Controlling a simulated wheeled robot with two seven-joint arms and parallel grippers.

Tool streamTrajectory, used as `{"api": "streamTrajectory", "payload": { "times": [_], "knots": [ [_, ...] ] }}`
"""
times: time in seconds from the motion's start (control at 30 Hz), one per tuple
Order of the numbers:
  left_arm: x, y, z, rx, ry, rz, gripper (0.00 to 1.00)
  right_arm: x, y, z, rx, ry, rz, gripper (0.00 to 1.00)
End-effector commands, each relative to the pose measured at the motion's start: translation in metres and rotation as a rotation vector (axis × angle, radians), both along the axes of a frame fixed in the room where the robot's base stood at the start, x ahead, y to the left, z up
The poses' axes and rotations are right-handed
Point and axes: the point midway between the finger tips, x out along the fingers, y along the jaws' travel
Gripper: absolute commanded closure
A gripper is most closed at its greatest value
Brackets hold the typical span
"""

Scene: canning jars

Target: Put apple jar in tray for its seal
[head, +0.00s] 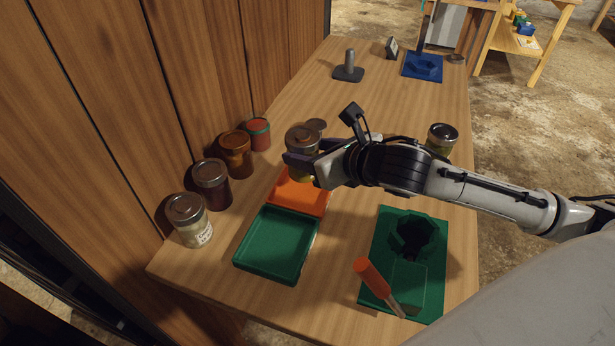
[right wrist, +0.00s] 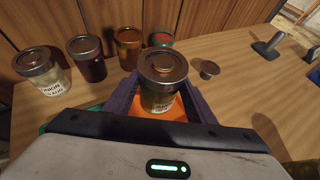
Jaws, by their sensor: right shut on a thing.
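My right gripper (head: 300,160) is shut around a glass jar with a brown metal lid (head: 302,138) and yellowish contents. The jar is upright, and it also shows between the fingers in the right wrist view (right wrist: 162,72). Its label is too small to read, so I cannot tell by name that it is the apple jar. The jar is over the far part of the orange tray (head: 290,197); I cannot tell whether its base touches the tray. The green tray (head: 275,246) is joined to the near side and looks empty. My left gripper is not in view.
Several jars stand along the wooden wall: a pale one (head: 188,222), a dark one (head: 212,184), an amber one (head: 236,154) and a red one (head: 259,134). A green fixture (head: 437,262) with an orange-handled tool (head: 372,280) is at front right. Another jar (head: 441,139) stands beyond my arm.

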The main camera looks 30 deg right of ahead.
Motion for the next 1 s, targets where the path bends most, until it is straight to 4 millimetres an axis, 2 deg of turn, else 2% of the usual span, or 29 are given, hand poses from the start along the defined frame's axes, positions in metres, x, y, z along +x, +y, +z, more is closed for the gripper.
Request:
{"api": "streamTrajectory", "payload": {
  "times": [0.27,0.47,0.8,0.83,0.93,1.0],
  "knots": [
    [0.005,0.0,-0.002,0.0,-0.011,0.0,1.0,0.001,0.0,-0.024,0.001,-0.005,-0.001,0.85],
    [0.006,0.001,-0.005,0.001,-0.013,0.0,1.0,0.001,0.0,-0.051,0.001,-0.005,-0.001,0.85],
    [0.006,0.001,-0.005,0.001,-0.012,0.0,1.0,0.001,0.0,-0.054,-0.002,-0.006,-0.001,0.85],
    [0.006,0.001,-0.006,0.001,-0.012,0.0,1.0,0.0,0.0,-0.057,-0.002,-0.001,-0.001,0.48],
    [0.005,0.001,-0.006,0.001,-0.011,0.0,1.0,0.0,0.0,-0.056,-0.002,-0.002,-0.001,0.31],
    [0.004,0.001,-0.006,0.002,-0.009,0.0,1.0,0.0,0.0,-0.056,-0.002,-0.002,-0.001,0.31]
  ]
}}
